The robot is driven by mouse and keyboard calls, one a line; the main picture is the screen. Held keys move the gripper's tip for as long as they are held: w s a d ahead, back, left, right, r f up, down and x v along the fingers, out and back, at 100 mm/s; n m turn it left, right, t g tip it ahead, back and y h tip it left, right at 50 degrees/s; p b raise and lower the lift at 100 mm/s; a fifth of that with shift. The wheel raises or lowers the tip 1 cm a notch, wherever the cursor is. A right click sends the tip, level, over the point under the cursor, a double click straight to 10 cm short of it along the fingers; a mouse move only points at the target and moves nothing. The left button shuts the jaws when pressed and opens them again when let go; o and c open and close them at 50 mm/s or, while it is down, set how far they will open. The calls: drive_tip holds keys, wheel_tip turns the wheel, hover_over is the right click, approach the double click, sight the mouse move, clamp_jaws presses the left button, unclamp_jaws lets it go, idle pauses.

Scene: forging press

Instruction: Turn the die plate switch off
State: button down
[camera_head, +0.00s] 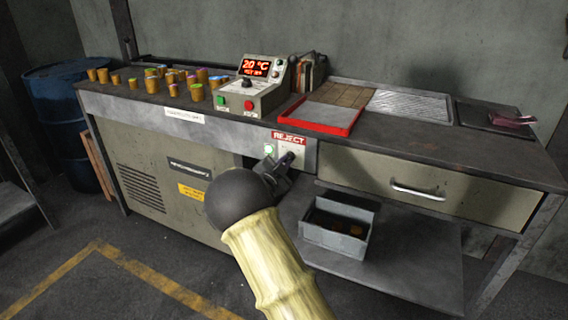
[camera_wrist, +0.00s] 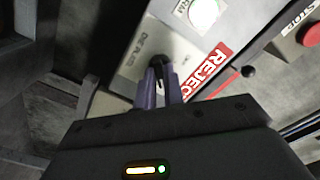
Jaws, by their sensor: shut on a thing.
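The die plate switch (camera_wrist: 158,60) is a small black lever on a pale panel on the bench front, beside printed lettering that reads like "DIE PLATE". My gripper (camera_wrist: 165,80) has its two purple-grey fingers closed on this lever in the wrist view. In the head view my gripper (camera_head: 288,160) is at the panel (camera_head: 296,147) below the red REJECT sign and hides the switch. A lit green lamp (camera_wrist: 203,12) is on the same panel; it also shows in the head view (camera_head: 269,149). The lever's exact angle is hard to see between the fingers.
A control box (camera_head: 254,88) reading 20 °C stands on the bench above. A red-rimmed tray (camera_head: 322,128) is right of it, and several small cylinders (camera_head: 152,84) stand to the left. A drawer handle (camera_head: 418,192) and a grey bin (camera_head: 335,238) are to the right.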

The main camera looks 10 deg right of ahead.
drive_tip(key=shift+p, duration=0.4)
drive_tip(key=n+p, duration=1)
drive_tip(key=shift+s+r, duration=0.1)
drive_tip(key=n+p, duration=0.3)
drive_tip(key=n, duration=0.1)
drive_tip(key=shift+n, duration=0.3)
drive_tip(key=shift+f+n+p, duration=0.2)
drive_tip(key=shift+n+p, duration=0.6)
drive_tip(key=shift+n, duration=0.8)
drive_tip(key=c, duration=1.5)
unclamp_jaws()
